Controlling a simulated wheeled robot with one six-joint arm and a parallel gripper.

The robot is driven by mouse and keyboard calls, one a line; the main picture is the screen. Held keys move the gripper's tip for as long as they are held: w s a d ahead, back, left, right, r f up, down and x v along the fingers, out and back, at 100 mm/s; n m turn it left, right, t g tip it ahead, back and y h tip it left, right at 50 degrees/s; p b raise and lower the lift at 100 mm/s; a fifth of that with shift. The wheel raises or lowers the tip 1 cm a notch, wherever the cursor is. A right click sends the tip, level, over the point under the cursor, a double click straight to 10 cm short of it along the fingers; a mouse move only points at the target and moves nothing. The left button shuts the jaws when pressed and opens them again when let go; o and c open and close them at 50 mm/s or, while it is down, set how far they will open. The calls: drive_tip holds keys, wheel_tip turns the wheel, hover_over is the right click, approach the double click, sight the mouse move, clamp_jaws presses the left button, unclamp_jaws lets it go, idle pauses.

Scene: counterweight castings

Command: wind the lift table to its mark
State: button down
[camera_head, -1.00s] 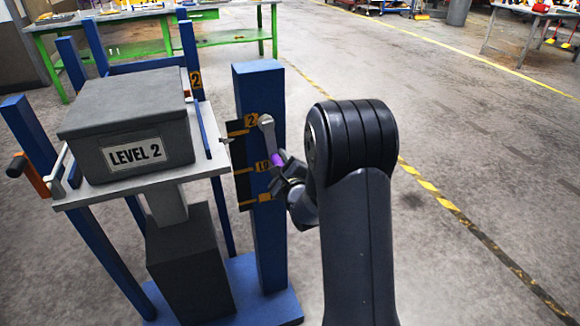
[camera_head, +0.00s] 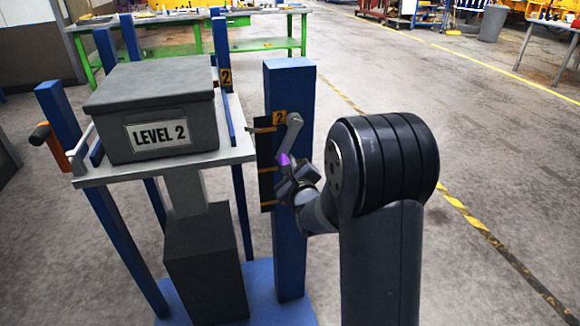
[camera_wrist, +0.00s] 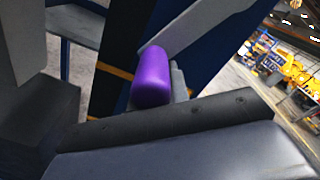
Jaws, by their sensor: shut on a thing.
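The lift table (camera_head: 225,155) is a light grey plate on a grey column between blue posts. It carries a dark grey lidded box (camera_head: 160,95) labelled "LEVEL 2". To its right a blue post (camera_head: 290,230) bears a dark scale strip (camera_head: 264,185) with several yellow marks; the upper one is by a "2" tag (camera_head: 279,117). A grey crank (camera_head: 292,130) with a purple grip (camera_head: 284,159) sits on this post. My gripper (camera_head: 290,172) is shut on the purple grip, which also shows in the wrist view (camera_wrist: 152,80). The fingers are partly hidden; the table's exact level against the upper mark is unclear.
An orange lever (camera_head: 53,150) with a dark handle sticks out at the table's left side. A green workbench (camera_head: 255,44) stands behind. Open floor lies to the right, crossed by a yellow-black line (camera_head: 455,203).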

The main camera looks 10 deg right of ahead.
drive_tip(key=shift+w+r+t, duration=0.2)
drive_tip(key=shift+r+t, duration=0.1)
drive_tip(key=shift+r, duration=0.6)
drive_tip(key=c, duration=1.2)
unclamp_jaws()
drive_tip(key=shift+c, duration=0.2)
drive_tip(key=shift+o, duration=0.4)
drive_tip(key=shift+s+f, duration=0.1)
drive_tip(key=shift+f, duration=0.1)
drive_tip(key=shift+s, duration=0.1)
drive_tip(key=s, duration=1)
drive_tip(key=shift+s+d+b, duration=0.2)
drive_tip(key=shift+s+b, duration=0.15)
drive_tip(key=shift+b, duration=0.05)
drive_tip(key=shift+c, duration=0.2)
